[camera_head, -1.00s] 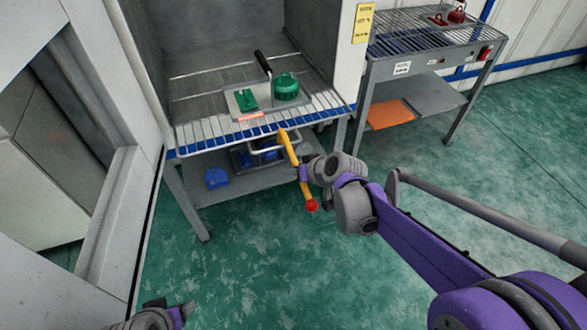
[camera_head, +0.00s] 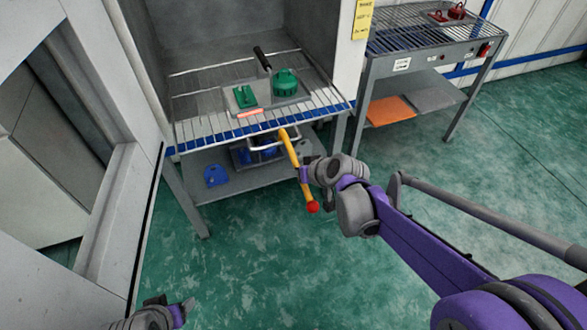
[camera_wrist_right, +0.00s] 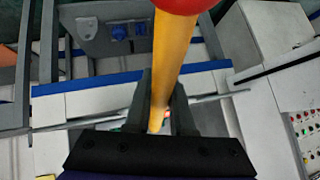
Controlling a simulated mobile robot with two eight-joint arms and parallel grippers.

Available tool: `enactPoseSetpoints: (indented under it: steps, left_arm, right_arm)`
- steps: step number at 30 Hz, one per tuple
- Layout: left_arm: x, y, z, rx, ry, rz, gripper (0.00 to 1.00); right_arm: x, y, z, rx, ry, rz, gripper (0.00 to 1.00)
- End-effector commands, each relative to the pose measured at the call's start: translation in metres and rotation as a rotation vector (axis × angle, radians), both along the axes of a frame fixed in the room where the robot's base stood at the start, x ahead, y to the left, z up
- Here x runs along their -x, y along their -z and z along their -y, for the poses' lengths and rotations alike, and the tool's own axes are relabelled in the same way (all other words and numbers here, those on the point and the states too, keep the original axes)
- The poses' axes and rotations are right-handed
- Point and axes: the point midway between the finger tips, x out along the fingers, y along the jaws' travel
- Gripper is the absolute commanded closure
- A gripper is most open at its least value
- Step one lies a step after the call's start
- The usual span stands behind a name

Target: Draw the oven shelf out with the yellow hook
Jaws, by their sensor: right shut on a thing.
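The yellow hook (camera_head: 290,152) has a red ball end (camera_head: 313,207). My right gripper (camera_head: 304,174) is shut on its shaft in front of the oven. The hook's upper end overlaps the front edge of the wire oven shelf (camera_head: 205,132); I cannot tell whether it is engaged. In the right wrist view the yellow shaft (camera_wrist_right: 171,60) runs between my fingers, its far end hidden. The shelf carries a grey tray (camera_head: 262,107) with green parts (camera_head: 285,82). My left gripper (camera_head: 172,307) is at the bottom left, away from the oven; its jaws are unclear.
The oven has a blue front edge (camera_head: 190,146) and a lower shelf (camera_head: 235,183) with a blue part (camera_head: 216,175). The open door (camera_head: 115,205) stands at the left. A rack table (camera_head: 425,50) stands at the right. The green floor in front is clear.

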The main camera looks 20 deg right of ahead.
Motion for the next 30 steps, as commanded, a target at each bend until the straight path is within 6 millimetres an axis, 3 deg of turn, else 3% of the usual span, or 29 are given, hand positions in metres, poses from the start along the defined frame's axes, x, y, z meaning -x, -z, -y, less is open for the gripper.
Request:
enactPoseSetpoints:
  steps: [14,30]
  left_arm:
    - [0.000,-0.001,0.000,0.000,0.000,0.000,0.32]
    - [-0.001,-0.009,0.000,0.000,0.000,0.003,0.32]
  right_arm:
    - [0.013,0.002,0.001,0.000,0.000,0.000,1.00]
    - [0.049,0.001,0.002,0.000,0.000,-0.001,1.00]
